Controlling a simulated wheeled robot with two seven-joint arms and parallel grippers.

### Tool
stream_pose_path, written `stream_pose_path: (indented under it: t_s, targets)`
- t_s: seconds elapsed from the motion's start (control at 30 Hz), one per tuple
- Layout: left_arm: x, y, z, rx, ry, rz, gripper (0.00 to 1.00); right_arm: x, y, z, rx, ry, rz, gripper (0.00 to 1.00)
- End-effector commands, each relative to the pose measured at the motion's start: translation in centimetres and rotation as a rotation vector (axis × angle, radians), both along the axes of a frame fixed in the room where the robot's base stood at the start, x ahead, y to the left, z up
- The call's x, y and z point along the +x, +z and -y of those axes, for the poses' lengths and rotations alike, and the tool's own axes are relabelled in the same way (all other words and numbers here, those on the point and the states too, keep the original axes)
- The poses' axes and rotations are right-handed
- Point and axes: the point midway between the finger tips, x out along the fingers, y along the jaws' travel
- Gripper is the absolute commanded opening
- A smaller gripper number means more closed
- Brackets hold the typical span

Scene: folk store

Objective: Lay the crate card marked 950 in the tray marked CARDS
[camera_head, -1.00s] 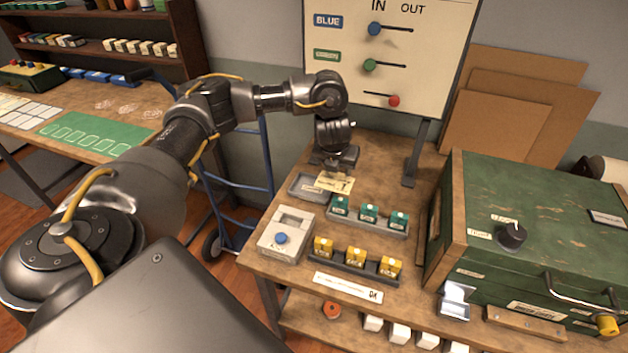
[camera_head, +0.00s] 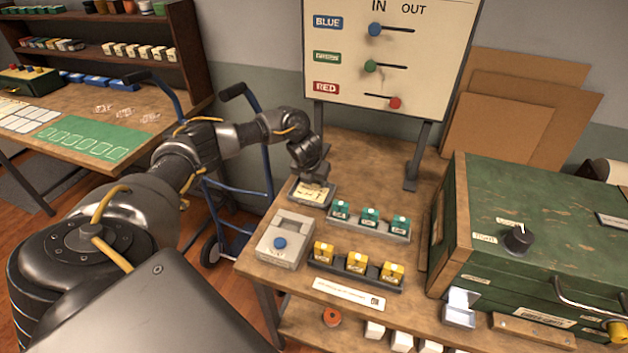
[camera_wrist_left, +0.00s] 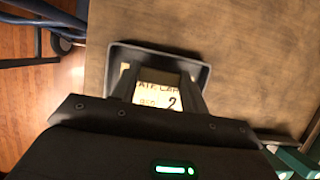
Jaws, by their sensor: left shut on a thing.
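My left gripper (camera_head: 310,184) is shut on a cream crate card (camera_head: 309,194) and holds it at a small grey tray on the back left of the table. In the left wrist view the card (camera_wrist_left: 158,88) shows between the fingers, with printed lettering and partly readable figures. The dark tray rim (camera_wrist_left: 160,49) surrounds the card there. Whether the card touches the tray floor I cannot tell. The tray's label is not readable. My right gripper is not in view.
A rack of teal boxes (camera_head: 370,218) stands right of the tray, and a rack of yellow boxes (camera_head: 356,264) in front. A grey box with a blue button (camera_head: 279,243) is close by. A board (camera_head: 385,60) and a green chest (camera_head: 560,230) stand beyond. A blue hand truck (camera_head: 240,188) is left.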

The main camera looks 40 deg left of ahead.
Motion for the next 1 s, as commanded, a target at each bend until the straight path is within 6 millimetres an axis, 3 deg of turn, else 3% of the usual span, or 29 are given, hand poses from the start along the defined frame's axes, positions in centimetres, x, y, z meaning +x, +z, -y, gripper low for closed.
stream_pose_path:
  t_s: [0.37, 0.4, 0.57, 0.87, 1.0]
  targets:
    - [0.0, -0.8, 0.0, -0.001, 0.0, 0.001, 0.2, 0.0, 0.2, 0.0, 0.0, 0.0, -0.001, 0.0]
    - [0.0, -0.9, 0.0, -0.001, 0.0, 0.001, 0.46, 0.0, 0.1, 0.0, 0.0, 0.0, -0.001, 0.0]
    - [0.0, -0.8, 0.0, 0.0, 0.0, 0.001, 0.66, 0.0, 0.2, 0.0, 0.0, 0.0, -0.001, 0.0]
    - [0.0, -0.6, 0.0, 0.0, 0.0, 0.002, 0.66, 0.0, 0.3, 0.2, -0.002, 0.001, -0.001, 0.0]
    - [-0.4, 0.6, 0.2, 0.0, -0.002, 0.003, 0.66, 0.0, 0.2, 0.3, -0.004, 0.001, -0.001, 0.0]
